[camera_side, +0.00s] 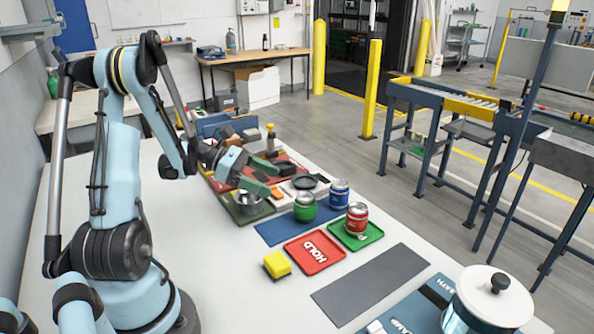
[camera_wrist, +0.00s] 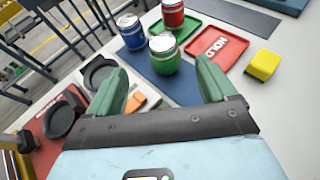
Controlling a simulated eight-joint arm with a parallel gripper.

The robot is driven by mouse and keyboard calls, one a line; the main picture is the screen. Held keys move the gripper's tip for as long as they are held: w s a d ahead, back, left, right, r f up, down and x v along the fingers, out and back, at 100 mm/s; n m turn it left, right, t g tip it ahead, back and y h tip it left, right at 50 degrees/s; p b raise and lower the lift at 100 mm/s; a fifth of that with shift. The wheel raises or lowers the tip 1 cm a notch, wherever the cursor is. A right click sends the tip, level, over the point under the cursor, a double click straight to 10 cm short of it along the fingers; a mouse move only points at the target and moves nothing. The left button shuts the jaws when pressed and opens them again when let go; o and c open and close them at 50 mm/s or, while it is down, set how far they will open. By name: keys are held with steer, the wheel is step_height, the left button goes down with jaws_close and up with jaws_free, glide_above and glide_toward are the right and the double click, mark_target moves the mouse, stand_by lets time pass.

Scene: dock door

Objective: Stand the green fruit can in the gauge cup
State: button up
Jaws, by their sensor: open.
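The green fruit can (camera_side: 305,208) stands upright on a dark blue mat (camera_side: 276,232). In the wrist view the green can (camera_wrist: 164,55) shows beyond and between the fingertips, apart from them. My gripper (camera_side: 269,178) is open and empty, left of the can in the side view; its green fingers (camera_wrist: 163,78) are spread in the wrist view. A round black dish (camera_side: 303,182) lies behind the can, and a metal cup (camera_side: 247,203) sits below my gripper on a dark green base. I cannot tell which of these is the gauge cup.
A blue can (camera_side: 339,193) stands close behind the green can. A red can (camera_side: 357,217) stands on a green tray (camera_side: 372,236). A red HOLD tray (camera_side: 314,253) and a yellow block (camera_side: 277,265) lie in front. A grey mat (camera_side: 370,285) is bare.

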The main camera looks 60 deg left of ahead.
mark_target(304, 195)
steer(key=x, duration=1.1)
steer(key=shift+d, duration=0.2)
steer(key=shift+s, duration=0.1)
steer(key=shift+c, duration=0.3)
steer(key=c, duration=1.2)
steer(key=shift+r, duration=0.1)
